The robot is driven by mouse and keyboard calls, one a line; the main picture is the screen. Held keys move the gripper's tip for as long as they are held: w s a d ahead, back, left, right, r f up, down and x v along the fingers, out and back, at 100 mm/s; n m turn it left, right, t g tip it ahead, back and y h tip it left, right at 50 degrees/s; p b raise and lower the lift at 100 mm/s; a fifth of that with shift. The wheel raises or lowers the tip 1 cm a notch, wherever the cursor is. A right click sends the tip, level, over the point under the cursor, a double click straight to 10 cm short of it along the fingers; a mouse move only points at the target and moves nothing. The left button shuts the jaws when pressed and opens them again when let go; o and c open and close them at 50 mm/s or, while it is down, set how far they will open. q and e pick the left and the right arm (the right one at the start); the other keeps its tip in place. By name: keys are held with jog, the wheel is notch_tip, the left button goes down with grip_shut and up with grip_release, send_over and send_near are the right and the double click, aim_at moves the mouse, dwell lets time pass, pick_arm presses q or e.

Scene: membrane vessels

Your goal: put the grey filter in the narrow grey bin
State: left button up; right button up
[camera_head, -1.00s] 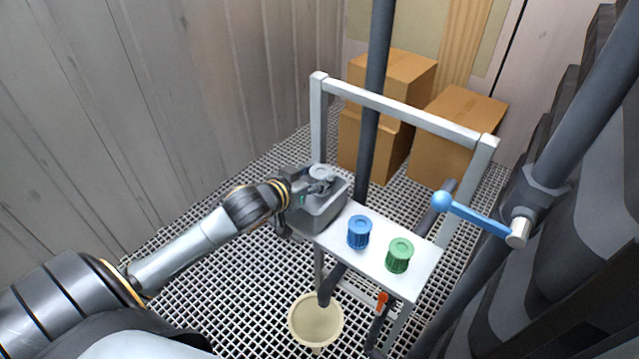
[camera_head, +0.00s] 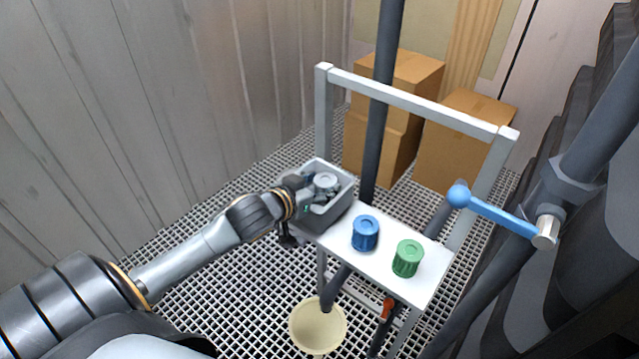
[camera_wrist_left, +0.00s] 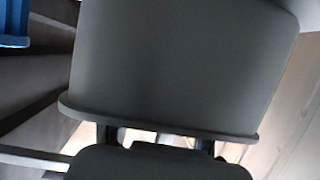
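The grey filter (camera_head: 326,182) shows as a light round top inside the outline of the narrow grey bin (camera_head: 325,222), at the left end of the white bench. My left gripper (camera_head: 312,187) reaches in from the left at the bin's mouth and appears shut on the filter. Its fingertips are small and partly hidden in the head view. In the left wrist view a large grey body with a flange, apparently the filter (camera_wrist_left: 180,70), fills the middle. I cannot tell whether the filter touches the bin's floor. My right gripper is not in view.
A blue filter (camera_head: 365,233) and a green filter (camera_head: 407,258) stand on the white bench (camera_head: 425,285) right of the bin. A cream bowl (camera_head: 317,328) is below. Cardboard boxes (camera_head: 465,140) stand behind.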

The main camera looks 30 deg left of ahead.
pick_arm(q)
jog(key=shift+r, duration=0.15)
jog(key=v, duration=1.2)
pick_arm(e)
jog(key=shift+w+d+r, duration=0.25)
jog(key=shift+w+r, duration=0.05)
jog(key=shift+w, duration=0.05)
